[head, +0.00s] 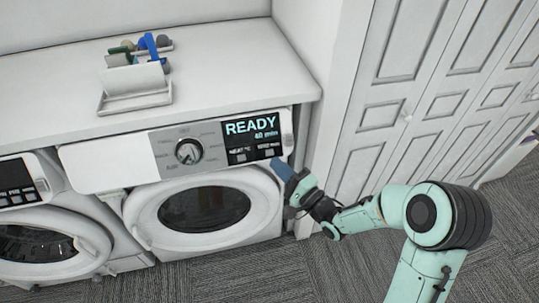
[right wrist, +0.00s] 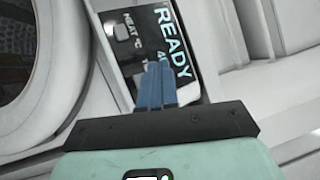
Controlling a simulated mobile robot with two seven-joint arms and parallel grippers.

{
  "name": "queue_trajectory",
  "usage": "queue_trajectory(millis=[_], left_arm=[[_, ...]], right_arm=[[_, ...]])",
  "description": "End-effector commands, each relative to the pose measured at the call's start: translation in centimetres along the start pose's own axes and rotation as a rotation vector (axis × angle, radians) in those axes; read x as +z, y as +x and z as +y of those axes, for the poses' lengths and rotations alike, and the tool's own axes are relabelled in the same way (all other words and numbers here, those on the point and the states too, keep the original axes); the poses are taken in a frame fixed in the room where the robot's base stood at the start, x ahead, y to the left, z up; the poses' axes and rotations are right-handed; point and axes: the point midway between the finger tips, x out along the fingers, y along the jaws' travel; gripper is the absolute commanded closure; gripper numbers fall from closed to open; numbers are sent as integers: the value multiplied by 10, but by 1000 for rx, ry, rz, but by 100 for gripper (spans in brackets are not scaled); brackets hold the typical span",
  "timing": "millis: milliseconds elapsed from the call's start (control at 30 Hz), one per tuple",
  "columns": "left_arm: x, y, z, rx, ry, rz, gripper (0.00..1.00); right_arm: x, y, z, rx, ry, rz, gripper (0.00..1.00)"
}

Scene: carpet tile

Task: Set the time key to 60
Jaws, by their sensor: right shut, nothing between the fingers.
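The machine's dark display (head: 252,137) reads READY with a smaller line that looks like 40 min. Below that text sit two small grey keys, the heat key (head: 240,157) on the left and the time key (head: 269,153) on the right. My right gripper (head: 279,168) is shut and empty, its blue fingertips just below and right of the time key. In the right wrist view, the shut fingers (right wrist: 154,84) point at the display and cover the time key; the heat key (right wrist: 122,31) shows. I cannot tell whether the fingertips touch the panel. My left gripper is not in view.
A round dial (head: 188,151) is left of the display, above the round door (head: 205,208). A second machine (head: 40,225) stands at the left. A white tray (head: 135,101) with small items sits on the countertop. White cupboard doors (head: 440,90) are at the right.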

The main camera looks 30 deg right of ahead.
Motion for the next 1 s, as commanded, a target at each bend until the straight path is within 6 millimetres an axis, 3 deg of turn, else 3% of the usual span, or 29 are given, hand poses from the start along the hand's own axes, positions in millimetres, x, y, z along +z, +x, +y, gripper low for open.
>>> queue_trajectory(millis=[100, 400, 1000], left_arm=[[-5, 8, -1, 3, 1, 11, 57], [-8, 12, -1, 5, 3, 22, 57], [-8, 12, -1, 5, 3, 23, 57]], right_arm=[[-9, 12, 12, -1, 0, -1, 100], [-22, 30, 22, 0, 0, -2, 100], [-23, 32, 23, 0, 0, -1, 100]])
